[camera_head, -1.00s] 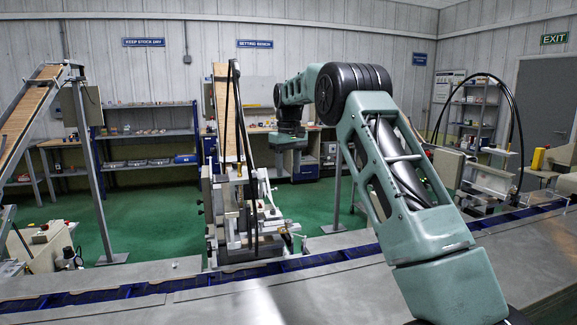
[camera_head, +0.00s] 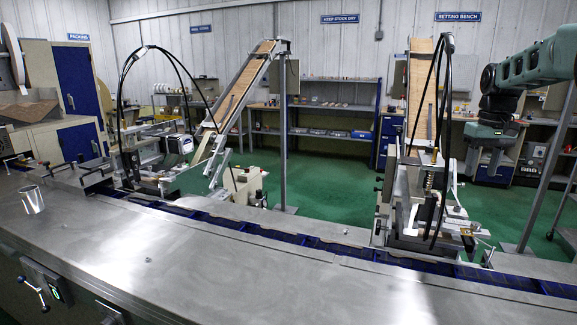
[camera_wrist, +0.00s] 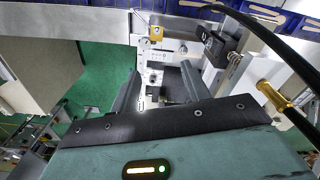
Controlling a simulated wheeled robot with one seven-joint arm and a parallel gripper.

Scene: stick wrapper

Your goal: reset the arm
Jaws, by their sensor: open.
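My arm reaches in from the right edge of the head view, bent, with its wrist pointing down. My gripper (camera_head: 487,166) hangs there to the right of the upright wrapper machine (camera_head: 418,205), over the floor behind the long steel bench. In the wrist view my gripper (camera_wrist: 160,92) shows two dark fingers spread apart with nothing held between them. Beyond the fingers are a light metal machine plate, a dark block and brass-coloured fittings. A black cable arcs across the upper right of that view, close to the gripper.
A steel bench (camera_head: 180,262) with a blue conveyor track (camera_head: 300,240) runs across the front. A clear cup (camera_head: 32,199) stands on its left part. A sloped wooden chute (camera_head: 237,88) and cabled machine stand behind. Green floor (camera_head: 330,190) is open between the machines.

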